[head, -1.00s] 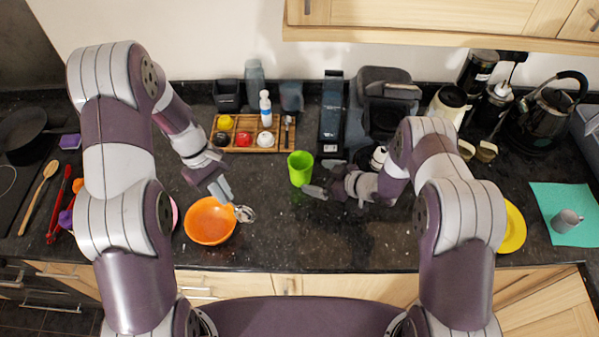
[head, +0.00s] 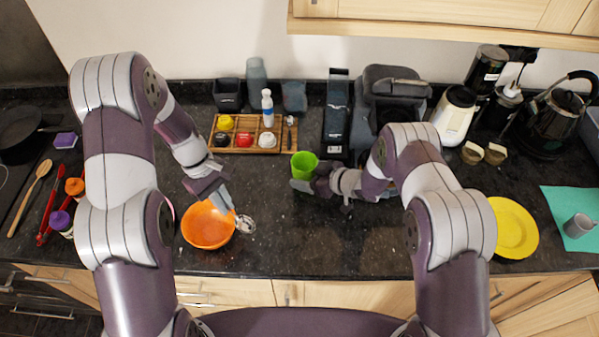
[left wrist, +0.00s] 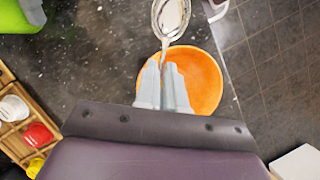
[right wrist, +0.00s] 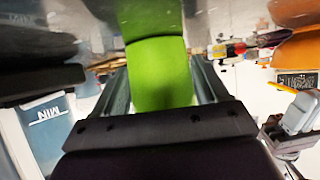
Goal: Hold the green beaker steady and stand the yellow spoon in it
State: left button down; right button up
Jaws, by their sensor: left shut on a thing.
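The green beaker (head: 304,163) stands upright on the dark counter in the head view. It also shows between my right gripper's fingers in the right wrist view (right wrist: 160,72). My right gripper (head: 302,184) is open, with one finger on each side of the beaker; contact is unclear. My left gripper (head: 228,205) is shut on a spoon (head: 245,224) above the orange bowl (head: 205,232). The spoon looks silvery rather than yellow; its head (left wrist: 171,15) points away from the fingers in the left wrist view, and its handle end is hidden.
A wooden tray (head: 230,148) with small pots and a bottle stands behind the left gripper. A coffee machine (head: 385,95) stands behind the right arm. A yellow plate (head: 514,228) lies at the right. The counter front between the arms is clear.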

pick_arm(q)
jog(key=w+a+m, duration=0.1)
jog(key=w+a+m+t+y, duration=0.1)
jog(key=w, duration=0.1)
jog(key=w+a+m+y, duration=0.1)
jog(key=shift+w+a+f, duration=0.1)
jog(key=shift+w+f, duration=0.15)
jog(key=shift+w, duration=0.15)
jog(key=w+m+t+y, duration=0.2)
jog(key=w, duration=0.1)
notch_tip(320, 180, up, 15)
jog(key=m+t+h, duration=0.9)
jog(key=m+h, duration=0.1)
jog(key=m, duration=0.5)
send_over(298, 154)
jog(key=s, duration=0.4)
jog(key=shift+h, duration=0.3)
jog(key=shift+f, duration=6.55)
